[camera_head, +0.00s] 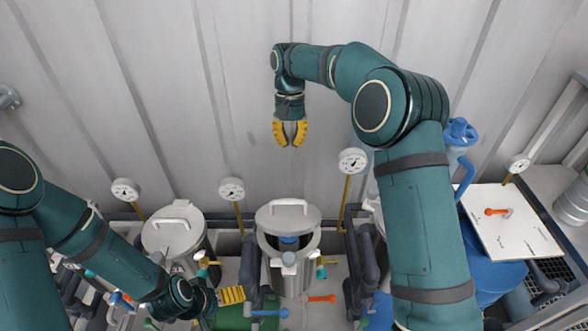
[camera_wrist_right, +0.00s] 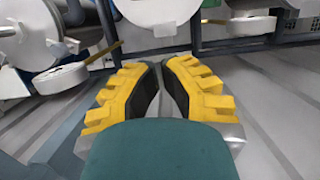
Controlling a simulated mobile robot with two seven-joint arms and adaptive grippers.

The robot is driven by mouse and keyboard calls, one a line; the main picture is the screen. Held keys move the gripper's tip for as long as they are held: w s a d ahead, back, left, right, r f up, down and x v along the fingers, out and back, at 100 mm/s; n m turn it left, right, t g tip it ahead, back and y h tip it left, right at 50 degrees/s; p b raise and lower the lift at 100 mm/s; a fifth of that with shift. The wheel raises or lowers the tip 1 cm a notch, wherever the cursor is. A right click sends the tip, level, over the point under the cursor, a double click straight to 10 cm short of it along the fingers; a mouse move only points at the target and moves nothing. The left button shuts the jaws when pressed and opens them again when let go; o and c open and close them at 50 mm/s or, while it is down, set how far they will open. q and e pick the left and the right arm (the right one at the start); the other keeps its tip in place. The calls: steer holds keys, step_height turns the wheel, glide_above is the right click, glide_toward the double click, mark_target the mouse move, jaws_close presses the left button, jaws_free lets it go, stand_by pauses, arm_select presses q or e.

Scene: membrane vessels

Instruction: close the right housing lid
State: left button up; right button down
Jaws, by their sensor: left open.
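The right housing (camera_head: 287,272) is a grey metal vessel near the middle of the head view. Its round lid (camera_head: 288,215), with a bar handle on top, is tilted up at the back, and the mouth shows something blue inside. My right gripper (camera_head: 291,143) hangs above and behind this lid, clear of it and empty. Its yellow fingers also show in the right wrist view (camera_wrist_right: 162,68), with their tips close together and a narrow gap between the pads. My left gripper (camera_head: 236,295) is open, low and left of the right housing; one yellow finger shows clearly.
A second housing (camera_head: 173,234) with its lid down stands to the left. Pressure gauges (camera_head: 232,190) (camera_head: 353,161) on yellow stems stand behind and beside the housings. Dark pipes (camera_head: 365,262) flank the right housing. A blue barrel (camera_head: 492,278) and a white panel (camera_head: 510,225) are at right.

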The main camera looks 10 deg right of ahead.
glide_toward(291, 206)
steer(key=shift+s+a+f+b, duration=0.15)
steer(key=shift+s+f+b, duration=0.2)
steer(key=shift+s+f, duration=0.4)
steer(key=shift+s+a+f, duration=0.1)
steer(key=shift+s+f, duration=0.3)
steer(key=shift+f, duration=0.1)
